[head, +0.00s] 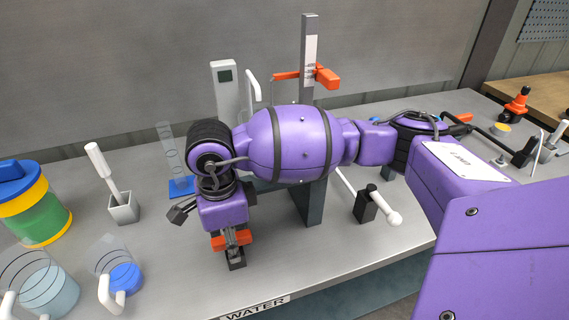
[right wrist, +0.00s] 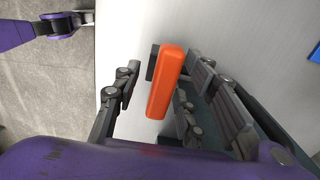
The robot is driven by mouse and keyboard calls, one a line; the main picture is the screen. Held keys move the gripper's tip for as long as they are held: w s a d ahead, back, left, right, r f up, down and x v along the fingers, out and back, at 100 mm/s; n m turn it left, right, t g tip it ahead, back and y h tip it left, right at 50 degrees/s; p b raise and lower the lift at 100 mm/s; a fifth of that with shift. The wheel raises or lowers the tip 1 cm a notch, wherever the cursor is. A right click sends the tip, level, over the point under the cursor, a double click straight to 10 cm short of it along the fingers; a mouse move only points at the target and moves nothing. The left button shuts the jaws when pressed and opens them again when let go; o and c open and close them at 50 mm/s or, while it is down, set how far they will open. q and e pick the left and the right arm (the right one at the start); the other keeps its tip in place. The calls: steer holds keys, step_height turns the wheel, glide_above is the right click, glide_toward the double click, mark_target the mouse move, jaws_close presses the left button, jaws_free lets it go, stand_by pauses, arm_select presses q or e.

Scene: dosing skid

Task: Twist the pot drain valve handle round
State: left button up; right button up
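An orange bar handle (head: 218,243), which I take to be the pot drain valve handle, sits low near the front edge of the bench. My right gripper (head: 209,236) points down over it and partly covers it. In the right wrist view the orange handle (right wrist: 166,82) stands between the fingers of my right gripper (right wrist: 162,88). The fingers are spread, with a clear gap on the handle's left and a narrower one on its right. A dark block shows beside the handle's upper left end. My left gripper is not in view.
A green-and-yellow container with a blue lid (head: 35,205), clear jugs (head: 122,277) and a white-handled tool in a grey cup (head: 123,208) stand left. A post with an orange lever (head: 326,77) rises behind my arm. A white-ended lever (head: 381,211) sticks out to the right.

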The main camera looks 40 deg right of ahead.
steer(key=shift+w+d+r, duration=0.2)
steer(key=shift+w+r, duration=0.1)
steer(key=shift+w, duration=0.05)
steer(key=shift+c, duration=0.3)
steer(key=shift+r, duration=0.2)
step_height(320, 180, up, 4)
steer(key=shift+w+r+p, duration=0.1)
steer(key=shift+r+p, duration=0.1)
steer(key=shift+p, duration=1.05)
steer(key=shift+r+p, duration=0.55)
steer(key=shift+r, duration=0.65)
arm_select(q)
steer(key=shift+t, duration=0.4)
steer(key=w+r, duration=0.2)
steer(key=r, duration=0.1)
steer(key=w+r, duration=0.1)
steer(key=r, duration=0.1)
arm_select(e)
steer(key=shift+o, duration=0.4)
steer(key=shift+f, duration=0.1)
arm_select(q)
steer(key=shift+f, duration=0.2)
arm_select(e)
steer(key=shift+f, duration=0.1)
